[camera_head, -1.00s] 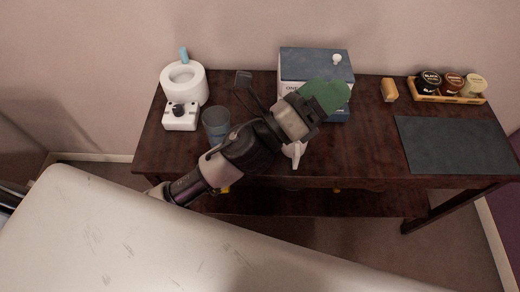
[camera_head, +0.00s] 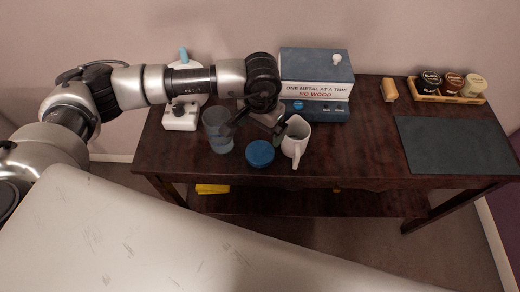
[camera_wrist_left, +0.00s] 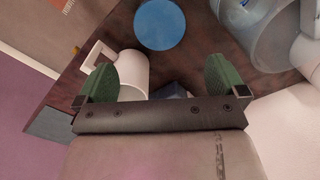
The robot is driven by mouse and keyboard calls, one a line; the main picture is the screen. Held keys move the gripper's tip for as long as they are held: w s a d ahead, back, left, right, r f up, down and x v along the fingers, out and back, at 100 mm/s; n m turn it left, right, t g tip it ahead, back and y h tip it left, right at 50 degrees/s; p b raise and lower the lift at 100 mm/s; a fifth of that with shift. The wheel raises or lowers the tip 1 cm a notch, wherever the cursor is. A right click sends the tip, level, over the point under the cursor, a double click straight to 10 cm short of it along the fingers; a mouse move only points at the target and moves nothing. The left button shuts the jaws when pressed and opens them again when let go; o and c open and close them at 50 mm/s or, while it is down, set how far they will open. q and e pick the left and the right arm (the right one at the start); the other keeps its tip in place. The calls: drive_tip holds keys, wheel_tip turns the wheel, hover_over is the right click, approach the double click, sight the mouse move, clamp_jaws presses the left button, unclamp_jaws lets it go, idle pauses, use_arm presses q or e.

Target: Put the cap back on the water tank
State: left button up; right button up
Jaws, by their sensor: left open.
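A round blue cap (camera_head: 260,153) lies flat on the dark table near its front edge; it also shows in the left wrist view (camera_wrist_left: 160,24). A clear bluish open-topped vessel (camera_head: 218,140), which looks like the water tank, stands just left of the cap and partly shows in the left wrist view (camera_wrist_left: 272,42). My left gripper (camera_head: 258,134) is open and empty above the table, behind the cap, between the vessel and a white mug. Its green fingers (camera_wrist_left: 162,78) are wide apart in the left wrist view, with the cap beyond them. My right gripper is not in view.
The white mug (camera_head: 296,142) stands close right of the cap. A white appliance (camera_head: 180,118) is at the table's left, partly behind my arm. A blue-and-white lettered box (camera_head: 316,66) stands behind. A dark mat (camera_head: 455,145) and a jar tray (camera_head: 450,97) are right.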

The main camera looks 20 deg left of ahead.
use_arm(q)
hover_over(261, 150)
drive_tip(key=shift+s+d+f+p, duration=0.1)
drive_tip(key=shift+s+f+p, duration=0.1)
drive_tip(key=shift+f, duration=1.2)
drive_tip(key=shift+s+d+f+p, duration=0.1)
drive_tip(key=shift+f+p, duration=0.05)
drive_tip(key=shift+f, duration=1.25)
drive_tip(key=shift+f, duration=0.1)
drive_tip(key=shift+f+p, duration=0.3)
drive_tip(key=shift+f, duration=0.1)
drive_tip(key=f, duration=0.2)
drive_tip(key=f+p, duration=0.1)
drive_tip(key=f, duration=0.1)
drive_tip(key=shift+w+a+f, duration=0.1)
drive_tip(key=shift+w, duration=0.2)
drive_tip(key=c, duration=0.7)
